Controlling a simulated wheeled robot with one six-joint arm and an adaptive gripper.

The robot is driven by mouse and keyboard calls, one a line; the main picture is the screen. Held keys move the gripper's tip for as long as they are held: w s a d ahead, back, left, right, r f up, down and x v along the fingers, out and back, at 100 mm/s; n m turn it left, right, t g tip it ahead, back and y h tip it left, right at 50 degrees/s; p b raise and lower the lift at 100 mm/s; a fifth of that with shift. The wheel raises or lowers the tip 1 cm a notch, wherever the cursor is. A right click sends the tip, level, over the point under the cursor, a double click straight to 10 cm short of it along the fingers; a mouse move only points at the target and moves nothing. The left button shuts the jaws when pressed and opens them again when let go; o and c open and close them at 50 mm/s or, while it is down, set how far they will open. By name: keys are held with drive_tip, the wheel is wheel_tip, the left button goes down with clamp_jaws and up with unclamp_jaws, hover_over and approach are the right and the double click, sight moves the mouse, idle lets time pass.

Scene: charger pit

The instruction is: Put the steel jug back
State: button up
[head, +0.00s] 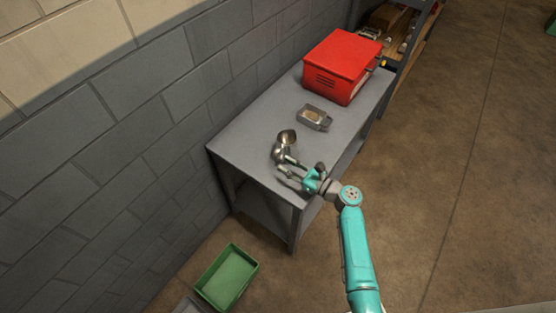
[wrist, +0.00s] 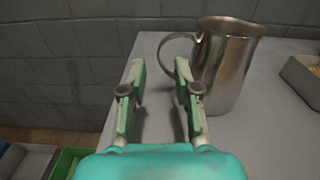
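The steel jug (head: 279,153) stands upright near the front end of the grey workbench (head: 243,140). In the wrist view the jug (wrist: 228,70) is just beyond and to the right of my fingertips, with its looped handle on the left, toward the fingers. My gripper (wrist: 160,72) is open, with nothing between its fingers. The right fingertip overlaps the handle's lower part in the picture; I cannot tell whether they touch. In the head view my gripper (head: 283,168) is low over the bench, close beside the jug.
A small grey metal tray (head: 324,121) with tan contents sits farther along the bench. A red metal box (head: 342,62) stands at the far end. A block wall (head: 150,110) runs along the left. A green bin (head: 227,278) is on the floor.

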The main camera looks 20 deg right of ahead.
drive_tip(key=v, duration=0.6)
drive_tip(key=shift+s+d, duration=0.2)
drive_tip(key=shift+s, duration=0.1)
